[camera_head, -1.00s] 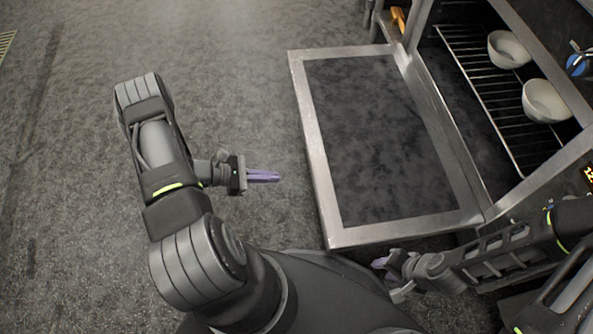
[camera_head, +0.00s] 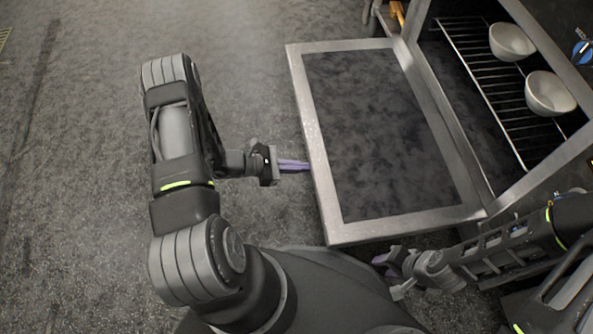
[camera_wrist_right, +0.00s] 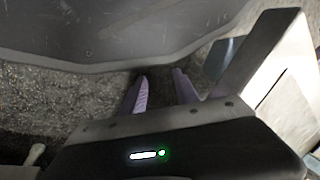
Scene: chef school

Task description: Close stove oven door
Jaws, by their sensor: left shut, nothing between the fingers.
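The stove oven door (camera_head: 333,232) is open, swung down flat, with a metal frame around a dark panel. The oven cavity (camera_head: 505,110) behind it holds a wire rack. My left gripper (camera_head: 296,166) is shut and empty, its purple fingers pointing right at the door's outer left edge. The fingertips reach or nearly reach the edge; I cannot tell whether they touch. My right gripper (camera_head: 384,261) is low, below the door's near corner. In the right wrist view its purple fingers (camera_wrist_right: 160,92) are apart with nothing between them.
Two white bowls stand on the oven rack, a far one (camera_head: 511,42) and a nearer one (camera_head: 549,93). A blue knob (camera_head: 583,52) is on the stove at the right. The grey floor (camera_head: 90,150) left of the door is clear.

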